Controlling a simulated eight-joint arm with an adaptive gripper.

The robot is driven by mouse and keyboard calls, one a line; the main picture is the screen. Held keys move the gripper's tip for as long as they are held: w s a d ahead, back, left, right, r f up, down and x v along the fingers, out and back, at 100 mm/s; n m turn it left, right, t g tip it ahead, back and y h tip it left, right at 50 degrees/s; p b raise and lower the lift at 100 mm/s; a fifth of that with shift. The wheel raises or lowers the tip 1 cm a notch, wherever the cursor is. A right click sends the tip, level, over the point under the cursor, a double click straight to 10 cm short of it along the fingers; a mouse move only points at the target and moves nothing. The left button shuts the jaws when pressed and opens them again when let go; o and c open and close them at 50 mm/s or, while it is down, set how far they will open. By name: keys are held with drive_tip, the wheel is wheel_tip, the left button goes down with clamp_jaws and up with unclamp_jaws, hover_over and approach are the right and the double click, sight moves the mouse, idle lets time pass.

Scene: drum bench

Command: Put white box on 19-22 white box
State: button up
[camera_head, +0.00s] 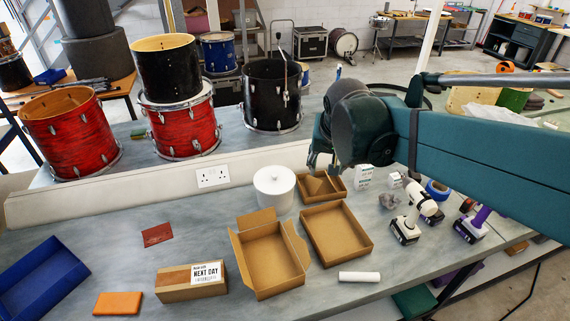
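A small white box (364,177) with dark print stands on the bench, right of the small cardboard tray. A second, smaller white box (394,180) stands just right of it, partly hidden by my arm. The print is too small to tell which one is marked 19-22. My gripper (321,161) hangs above the back of the bench, left of both white boxes and apart from them. It is over the far end of the small cardboard tray (340,192). Its fingertips are small and dark, and I cannot tell whether they are open or shut.
An open cardboard box (268,258), a cardboard tray (337,234), a white lidded pot (274,188) and a white roll (359,277) occupy the middle. A drill (409,222) and grey lump (389,201) lie near the white boxes. The front-left bench has bare patches.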

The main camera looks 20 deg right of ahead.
drive_tip(key=s+a+f+n+t+y, duration=0.1)
drive_tip(key=s+a+n, duration=0.4)
drive_tip(key=s, duration=0.8)
drive_tip(key=shift+s+a+f+n+t+y, duration=0.35)
drive_tip(key=shift+a+f+t, duration=0.45)
drive_tip(key=shift+a, duration=1.05)
drive_tip(key=shift+f, duration=0.25)
